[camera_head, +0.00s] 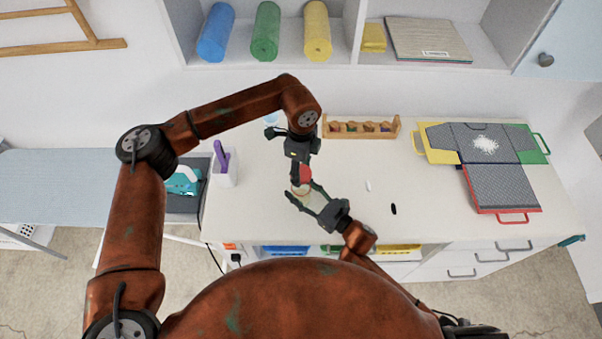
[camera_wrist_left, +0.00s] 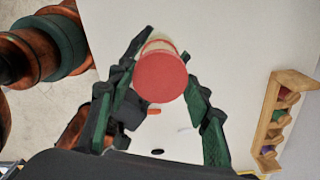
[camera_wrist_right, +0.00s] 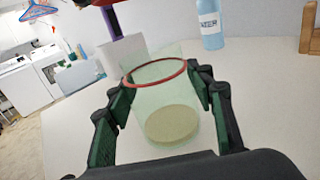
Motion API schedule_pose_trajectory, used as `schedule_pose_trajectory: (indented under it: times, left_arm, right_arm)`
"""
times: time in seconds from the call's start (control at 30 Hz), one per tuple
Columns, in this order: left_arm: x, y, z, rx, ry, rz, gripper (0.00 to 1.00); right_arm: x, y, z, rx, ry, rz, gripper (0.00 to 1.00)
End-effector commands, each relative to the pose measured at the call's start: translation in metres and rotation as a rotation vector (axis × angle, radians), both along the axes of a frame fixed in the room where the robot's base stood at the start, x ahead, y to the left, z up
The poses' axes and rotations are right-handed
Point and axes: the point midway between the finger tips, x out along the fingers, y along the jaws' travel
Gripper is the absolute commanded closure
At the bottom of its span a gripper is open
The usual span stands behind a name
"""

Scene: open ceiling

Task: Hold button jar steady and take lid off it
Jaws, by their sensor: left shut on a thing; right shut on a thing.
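The button jar (camera_head: 301,189) is clear and greenish, with a beige layer at its bottom, above the table. My right gripper (camera_head: 313,199) is shut around its sides. In the right wrist view the jar (camera_wrist_right: 172,125) is slightly tilted, and its red-rimmed mouth looks open. The red round lid (camera_head: 304,174) is at my left gripper (camera_head: 301,163), which comes from above and is shut on it. In the left wrist view the lid (camera_wrist_left: 160,77) sits between the fingers and covers part of the jar. Individual buttons cannot be made out.
A wooden rack (camera_head: 360,127) stands at the back. A white holder (camera_head: 223,179) with a purple item is at left. A folding board with a grey shirt (camera_head: 486,144) lies at right. A small white piece (camera_head: 368,186) and black piece (camera_head: 393,209) lie on otherwise clear table.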

Motion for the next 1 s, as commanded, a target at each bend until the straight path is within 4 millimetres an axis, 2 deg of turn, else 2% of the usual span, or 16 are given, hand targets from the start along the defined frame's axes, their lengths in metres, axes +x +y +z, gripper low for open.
schedule_pose_trajectory:
  times: [0.1,0.13,0.2,0.43,0.77,1.0]
  left_arm:
    - [0.000,0.000,-0.001,0.000,0.001,0.000,0.83]
    - [0.000,0.000,-0.001,0.000,0.001,0.000,0.83]
    - [0.000,0.000,-0.001,0.000,0.001,0.000,0.83]
    - [0.000,0.000,-0.001,0.000,0.001,0.000,0.83]
    - [0.000,0.000,-0.001,0.000,0.001,0.000,0.83]
    - [0.000,0.000,-0.001,0.000,0.001,0.000,0.83]
  right_arm:
    - [0.000,0.000,0.000,0.000,0.000,0.000,1.00]
    - [0.000,0.000,0.000,0.000,0.000,0.000,0.51]
    - [0.000,0.000,0.000,0.000,0.000,0.000,0.46]
    - [0.000,0.000,0.000,0.000,0.000,0.000,0.31]
    - [-0.003,-0.003,-0.001,-0.001,0.001,-0.001,0.31]
    - [-0.028,-0.032,-0.002,-0.002,0.003,-0.002,0.31]
